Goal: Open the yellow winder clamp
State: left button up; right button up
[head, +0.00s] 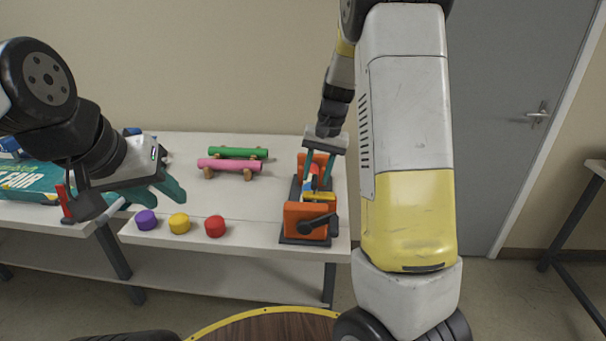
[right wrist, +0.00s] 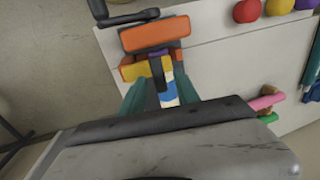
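An orange winder (head: 305,222) with a dark base and black crank stands at the right end of the table. Its yellow clamp (head: 320,196) lies across it, near the front orange block; the clamp also shows in the right wrist view (right wrist: 133,71). My right gripper (head: 317,182) points down over the winder. Its teal fingers are apart, on either side of a blue-and-white piece (right wrist: 169,92) and a dark lever-like part, just behind the clamp. Whether they touch anything I cannot tell. My left gripper (head: 145,200) is open and empty above the table's left part.
Purple (head: 146,220), yellow (head: 179,223) and red (head: 215,226) round pieces line the table's front edge. Green (head: 238,153) and pink (head: 230,165) rolls lie on wooden supports behind. A teal box (head: 30,182) is at the left. The table's middle is clear.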

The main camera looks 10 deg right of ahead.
jog(key=shift+a+f, duration=0.2)
jog(key=shift+f, duration=1.2)
grip_shut()
jog(key=shift+a, duration=0.1)
